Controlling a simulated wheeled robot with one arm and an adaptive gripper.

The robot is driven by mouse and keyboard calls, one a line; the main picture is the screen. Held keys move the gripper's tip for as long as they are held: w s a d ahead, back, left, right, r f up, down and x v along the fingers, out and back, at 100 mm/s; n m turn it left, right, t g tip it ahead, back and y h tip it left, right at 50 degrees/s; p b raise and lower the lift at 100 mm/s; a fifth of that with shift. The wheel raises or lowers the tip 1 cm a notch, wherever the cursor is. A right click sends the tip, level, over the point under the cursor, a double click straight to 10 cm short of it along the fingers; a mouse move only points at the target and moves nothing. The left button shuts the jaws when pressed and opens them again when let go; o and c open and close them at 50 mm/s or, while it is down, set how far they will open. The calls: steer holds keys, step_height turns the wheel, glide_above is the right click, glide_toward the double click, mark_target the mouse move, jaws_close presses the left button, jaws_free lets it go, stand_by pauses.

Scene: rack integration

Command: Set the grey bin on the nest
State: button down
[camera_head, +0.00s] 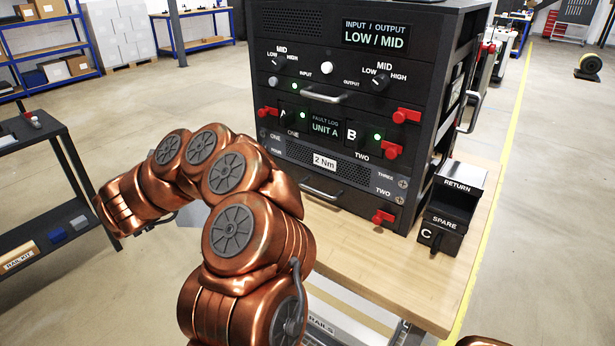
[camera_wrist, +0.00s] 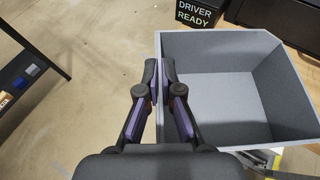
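The grey bin (camera_wrist: 215,52) is an open, empty box on the right of the wrist view. My gripper (camera_wrist: 159,66) has its two fingers close together, one on each side of the bin's left wall, shut on that wall. In the head view only a small grey piece of the bin (camera_head: 192,214) shows behind my copper arm, left of the workbench, and my gripper is mostly hidden there. I cannot make out the nest in either view.
A dark rack unit (camera_head: 340,103) stands on the wooden bench (camera_head: 385,275). A small black RETURN/SPARE holder (camera_head: 452,205) is at its right. A DRIVER READY box (camera_wrist: 200,13) is beyond the bin. A dark shelf cart (camera_head: 45,235) stands left, with open floor between.

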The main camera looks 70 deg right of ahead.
steer(key=s+d+r+m+g, duration=0.1)
steer(key=s+d+m+g, duration=0.25)
steer(key=s, duration=0.45)
steer(key=s+d+r+m+g, duration=0.1)
steer(key=s+d+m+g, duration=0.15)
steer(key=s+g, duration=0.45)
steer(key=w+d+t+p, duration=0.1)
steer(key=w+d+p, duration=0.1)
steer(key=d, duration=0.4)
steer(key=w+d+f+t+p, duration=0.1)
steer(key=w+d+p, duration=0.2)
steer(key=w+d, duration=0.2)
steer(key=shift+d+m+p, duration=0.3)
steer(key=shift+d+m, duration=0.1)
steer(key=shift+d, duration=0.4)
steer(key=f+p, duration=0.1)
steer(key=f, duration=0.1)
steer(key=f+p, duration=0.1)
steer(key=shift+w+d+f+t, duration=0.1)
steer(key=shift+w+f+t, duration=0.15)
steer(key=shift+f, duration=0.1)
steer(key=shift+f+b, duration=0.2)
steer(key=shift+b, duration=0.25)
steer(key=c, duration=1.3)
jaws_free()
